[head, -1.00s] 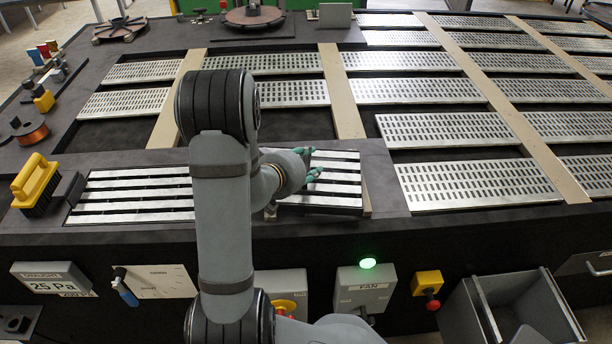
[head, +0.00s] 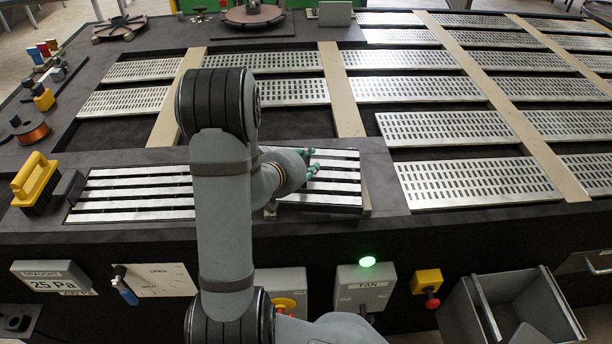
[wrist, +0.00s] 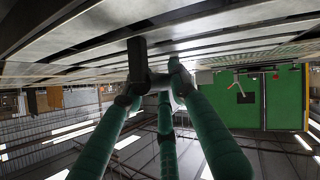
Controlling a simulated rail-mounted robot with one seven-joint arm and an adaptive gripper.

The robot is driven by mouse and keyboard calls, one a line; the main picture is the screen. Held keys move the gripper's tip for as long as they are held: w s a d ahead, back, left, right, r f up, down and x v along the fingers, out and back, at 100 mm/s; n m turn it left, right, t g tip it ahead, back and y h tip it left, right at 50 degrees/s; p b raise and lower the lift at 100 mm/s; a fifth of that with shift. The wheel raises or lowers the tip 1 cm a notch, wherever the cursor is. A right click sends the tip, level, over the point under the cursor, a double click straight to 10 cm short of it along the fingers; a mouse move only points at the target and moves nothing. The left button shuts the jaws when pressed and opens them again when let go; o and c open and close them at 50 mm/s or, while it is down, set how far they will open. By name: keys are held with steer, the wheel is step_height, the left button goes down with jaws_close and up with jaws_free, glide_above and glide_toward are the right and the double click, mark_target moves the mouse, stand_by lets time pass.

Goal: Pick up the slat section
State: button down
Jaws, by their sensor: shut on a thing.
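The slat section (head: 335,190) is a dark frame with several bright parallel metal slats. In the head view it lies in the front of the dark bench top, right of my arm. My gripper (head: 311,165) has green fingers and is at the left part of this section, shut on it. The hand and forearm hide the section's left end. In the wrist view my gripper (wrist: 155,82) has its fingertips close together around a dark upright piece (wrist: 137,60) just under the slats (wrist: 225,35). I see no clear gap showing the section lifted.
A similar slatted panel (head: 130,195) lies left of my arm. A yellow brush (head: 36,183) stands at the far left. Perforated plates (head: 445,128) and pale strips (head: 345,95) cover the bench behind and right. A grey bin (head: 515,310) is at the front right.

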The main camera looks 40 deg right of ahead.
stand_by(0.3)
steer(key=shift+w+d+r, duration=0.1)
steer(key=shift+w+r, duration=0.05)
steer(key=shift+r, duration=0.05)
steer(key=shift+r, duration=0.1)
